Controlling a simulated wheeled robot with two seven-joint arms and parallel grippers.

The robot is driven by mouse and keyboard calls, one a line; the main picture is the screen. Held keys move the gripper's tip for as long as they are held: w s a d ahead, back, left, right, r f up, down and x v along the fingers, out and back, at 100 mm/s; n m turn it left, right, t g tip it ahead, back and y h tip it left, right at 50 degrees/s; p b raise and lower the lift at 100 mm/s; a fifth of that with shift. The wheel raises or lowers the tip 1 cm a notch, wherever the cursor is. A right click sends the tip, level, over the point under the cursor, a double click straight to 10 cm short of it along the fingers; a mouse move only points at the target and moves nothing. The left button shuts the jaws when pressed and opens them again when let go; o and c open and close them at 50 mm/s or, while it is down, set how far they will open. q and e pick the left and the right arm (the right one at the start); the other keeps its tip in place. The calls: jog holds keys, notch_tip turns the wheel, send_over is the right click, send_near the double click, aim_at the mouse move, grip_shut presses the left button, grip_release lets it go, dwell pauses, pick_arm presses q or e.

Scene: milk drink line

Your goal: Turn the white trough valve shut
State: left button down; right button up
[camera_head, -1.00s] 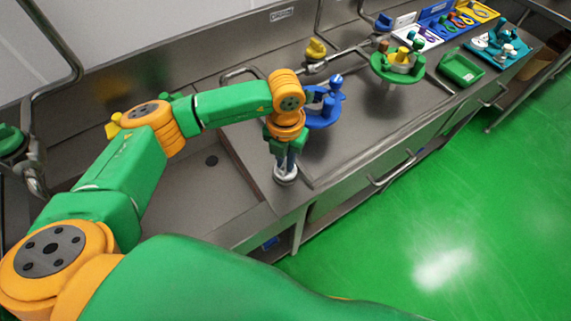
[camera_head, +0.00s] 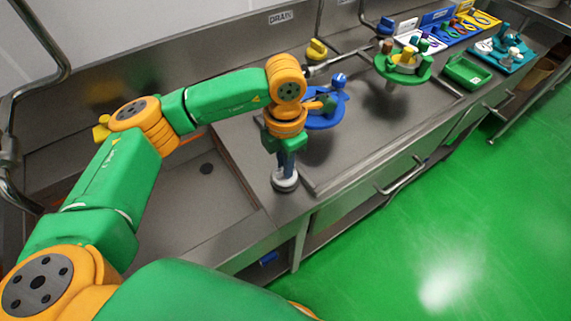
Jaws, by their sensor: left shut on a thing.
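The white trough valve (camera_head: 286,184) is low on the steel at the front edge of the trough, right of the basin. My left gripper (camera_head: 285,171) points straight down over it and is shut on it. The fingers and wrist hide most of the valve, so how far it is turned cannot be told. My right gripper is not in view.
The empty trough basin (camera_head: 190,205) with a dark drain hole lies left of the valve. A blue round stand (camera_head: 326,118) is close behind my left wrist. A green round stand (camera_head: 403,68), green tray (camera_head: 465,71) and teal board (camera_head: 502,56) stand farther right. Green floor is clear.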

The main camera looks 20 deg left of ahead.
pick_arm(q)
jog(key=shift+r, duration=0.1)
dwell(0.3)
jog(key=c, duration=0.9)
grip_release()
jog(key=shift+o, duration=0.2)
notch_tip(320, 180, up, 7)
jog(key=shift+r+b, duration=0.1)
jog(key=shift+b, duration=0.55)
